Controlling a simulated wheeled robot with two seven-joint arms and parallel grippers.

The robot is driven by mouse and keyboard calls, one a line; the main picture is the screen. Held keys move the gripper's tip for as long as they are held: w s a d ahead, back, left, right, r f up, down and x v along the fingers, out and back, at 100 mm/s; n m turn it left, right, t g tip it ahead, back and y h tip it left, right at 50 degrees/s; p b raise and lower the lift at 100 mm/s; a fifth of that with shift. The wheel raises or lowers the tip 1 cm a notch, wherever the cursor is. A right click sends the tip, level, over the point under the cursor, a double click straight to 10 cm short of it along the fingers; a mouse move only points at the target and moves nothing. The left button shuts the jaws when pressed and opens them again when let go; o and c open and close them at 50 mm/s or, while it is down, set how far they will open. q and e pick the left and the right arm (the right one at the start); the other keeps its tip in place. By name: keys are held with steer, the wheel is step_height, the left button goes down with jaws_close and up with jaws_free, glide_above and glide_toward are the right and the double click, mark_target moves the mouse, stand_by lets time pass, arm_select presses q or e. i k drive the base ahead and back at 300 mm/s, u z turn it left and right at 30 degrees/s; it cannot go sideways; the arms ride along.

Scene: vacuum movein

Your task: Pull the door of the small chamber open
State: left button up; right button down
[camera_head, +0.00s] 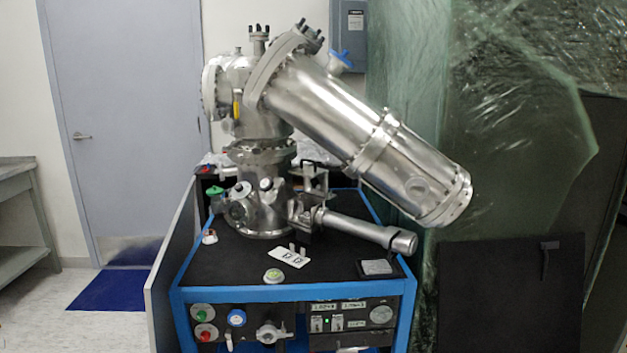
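A steel vacuum chamber assembly stands on a black-topped cart. Its lower, smaller steel chamber (268,214) sits on the cart top, under a bolted flange. A round port (237,211) faces forward-left on this lower body, and a bracket-like metal fitting (304,212) is at its right side. I cannot tell for sure which of these parts is the small chamber's door, or whether it is open. A horizontal steel tube (355,228) runs right from the fitting to a rounded end. Neither of my grippers shows in the head view.
A large steel cylinder (330,110) slants down to the right above the cart. The cart's blue-edged black top (225,262) carries a white plate (289,257) and a green-topped button (274,276). A black panel (508,295) stands to the right.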

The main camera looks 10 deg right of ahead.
mark_target(308, 174)
steer(key=u, duration=1.1)
steer(key=i, duration=0.95)
steer(key=z, duration=0.4)
